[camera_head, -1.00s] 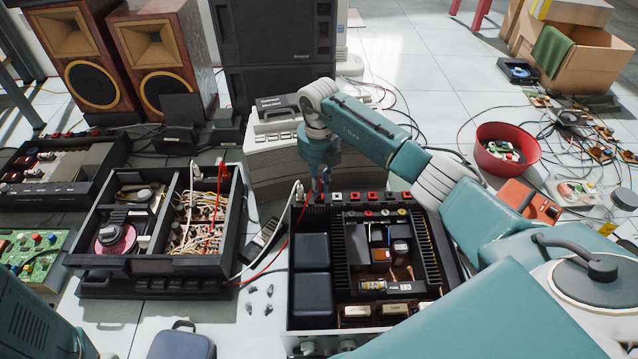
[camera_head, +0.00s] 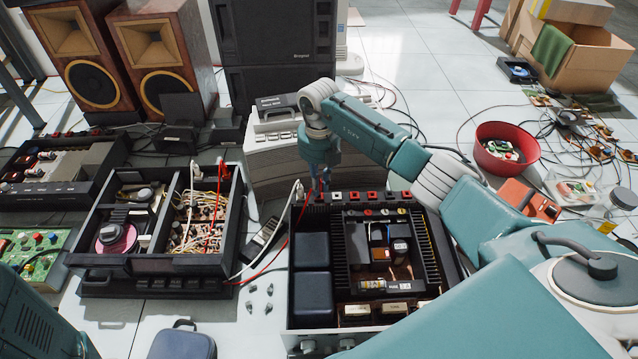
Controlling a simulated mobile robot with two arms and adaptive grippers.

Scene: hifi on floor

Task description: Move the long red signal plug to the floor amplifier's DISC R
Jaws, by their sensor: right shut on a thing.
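The floor amplifier (camera_head: 370,215), an open black chassis, stands on the floor at the centre, with a row of red, white and black sockets along its far edge. My right gripper (camera_head: 321,187) points down at the left end of this row. It is shut on the red plug, which is mostly hidden between the fingers. The plug's red cable (camera_head: 268,268) runs down past the chassis's left side and over to the open player. A white plug (camera_head: 299,187) stands just left of the gripper at the same edge. Socket labels are too small to read. My left gripper is out of view.
An open player with a disc (camera_head: 118,238) and wiring stands to the left, with a red plug (camera_head: 223,172) and a white plug at its back edge. A grey slotted unit (camera_head: 270,155) stands just behind the gripper. A red bowl (camera_head: 506,148) is at right.

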